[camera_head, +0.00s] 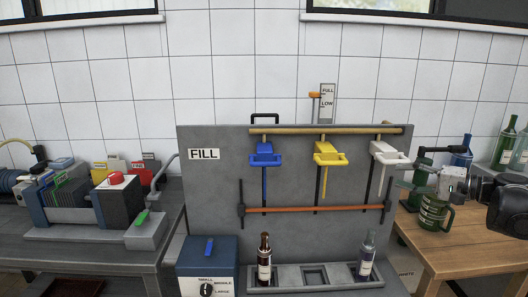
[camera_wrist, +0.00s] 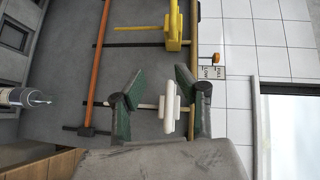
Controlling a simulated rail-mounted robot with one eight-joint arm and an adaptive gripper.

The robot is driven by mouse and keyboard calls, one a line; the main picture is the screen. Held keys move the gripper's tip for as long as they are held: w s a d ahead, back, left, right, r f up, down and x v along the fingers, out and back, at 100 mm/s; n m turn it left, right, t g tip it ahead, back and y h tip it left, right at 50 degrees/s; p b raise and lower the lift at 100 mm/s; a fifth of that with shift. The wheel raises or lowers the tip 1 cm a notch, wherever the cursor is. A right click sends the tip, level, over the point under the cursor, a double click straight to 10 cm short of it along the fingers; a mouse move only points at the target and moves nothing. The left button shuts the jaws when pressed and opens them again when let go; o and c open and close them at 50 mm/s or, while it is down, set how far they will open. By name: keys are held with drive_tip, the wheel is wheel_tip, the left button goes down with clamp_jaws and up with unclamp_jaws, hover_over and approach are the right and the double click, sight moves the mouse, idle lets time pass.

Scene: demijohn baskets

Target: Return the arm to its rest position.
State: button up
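My gripper (camera_head: 412,169) is at the right end of the grey filling panel, beside the white tap lever (camera_head: 388,153). In the wrist view, its two dark green fingers stand apart, and my gripper (camera_wrist: 165,90) is open. The white lever (camera_wrist: 169,107) shows in the gap between the fingers, with space visible on both sides. I cannot tell how deep it lies between them. My arm runs off to the right in the head view.
The grey panel (camera_head: 225,190) also carries blue (camera_head: 264,154) and yellow (camera_head: 328,154) levers. A brown bottle (camera_head: 264,262) and a grey bottle (camera_head: 366,258) stand below it. A wooden table (camera_head: 470,245) at right holds a green jug (camera_head: 434,213) and several bottles.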

drive_tip(key=s+a+f+n+g+h, duration=0.1)
drive_tip(key=s+a+f+g+h, duration=0.15)
drive_tip(key=s+a, duration=0.4)
drive_tip(key=s+a+f+n+g+h, duration=0.1)
drive_tip(key=s+a+g+h, duration=0.2)
drive_tip(key=a, duration=0.7)
drive_tip(key=s+a+f+n+h, duration=0.1)
drive_tip(key=s+f+n+h, duration=0.1)
drive_tip(key=s, duration=0.8)
drive_tip(key=s+a+f+n+t+h+p, duration=0.1)
drive_tip(key=s+a+f+n+h, duration=0.1)
drive_tip(key=s, duration=0.8)
wheel_tip(320, 180, down, 2)
drive_tip(key=n+h, duration=0.1)
drive_tip(key=h, duration=0.1)
drive_tip(key=shift+a+h, duration=0.2)
drive_tip(key=shift+h, duration=0.15)
